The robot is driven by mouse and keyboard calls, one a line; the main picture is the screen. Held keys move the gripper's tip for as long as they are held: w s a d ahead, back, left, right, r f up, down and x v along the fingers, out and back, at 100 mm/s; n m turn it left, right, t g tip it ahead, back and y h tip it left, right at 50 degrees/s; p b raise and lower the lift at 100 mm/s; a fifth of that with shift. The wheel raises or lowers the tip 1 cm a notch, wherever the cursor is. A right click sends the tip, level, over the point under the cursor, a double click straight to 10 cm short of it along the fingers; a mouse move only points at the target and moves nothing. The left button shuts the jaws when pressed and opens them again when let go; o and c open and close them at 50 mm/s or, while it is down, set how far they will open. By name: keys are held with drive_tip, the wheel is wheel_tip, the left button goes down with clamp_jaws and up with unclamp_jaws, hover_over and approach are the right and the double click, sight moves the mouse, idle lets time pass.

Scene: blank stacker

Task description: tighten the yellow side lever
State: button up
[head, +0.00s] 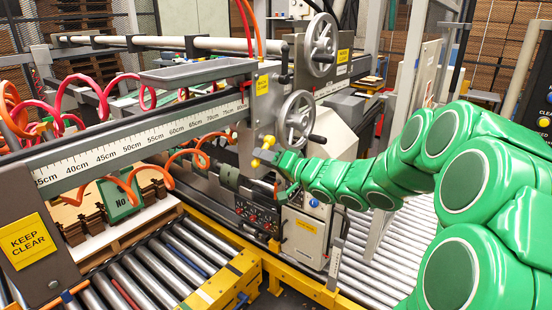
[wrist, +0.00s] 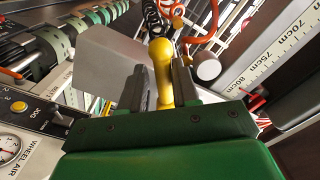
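The yellow side lever (wrist: 163,68) stands between the two dark fingers of my gripper (wrist: 158,92) in the wrist view. It has a rounded end and a narrower stem. The right finger is very close to the stem or touching it; a narrow gap shows on the left side. The fingers look open around the lever. In the head view my green gripper (head: 284,170) is at the machine's side, beside yellow knobbed parts (head: 257,162) below the handwheels. The fingertips are small there, and I cannot tell contact from that view.
Two grey handwheels (head: 297,119) (head: 321,45) sit above my gripper. A ruler beam (head: 140,145) runs left, with orange coiled hoses (head: 130,185) around it. A control panel (head: 257,215) is below. In the wrist view a pale round knob (wrist: 207,67) is right of the lever.

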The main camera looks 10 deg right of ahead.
drive_tip(key=w+d+f+n, duration=0.2)
drive_tip(key=w+d+n, duration=0.1)
drive_tip(key=n, duration=0.8)
drive_tip(key=v, duration=0.9)
idle(0.8)
drive_tip(key=shift+r, duration=0.1)
drive_tip(key=shift+w, duration=0.1)
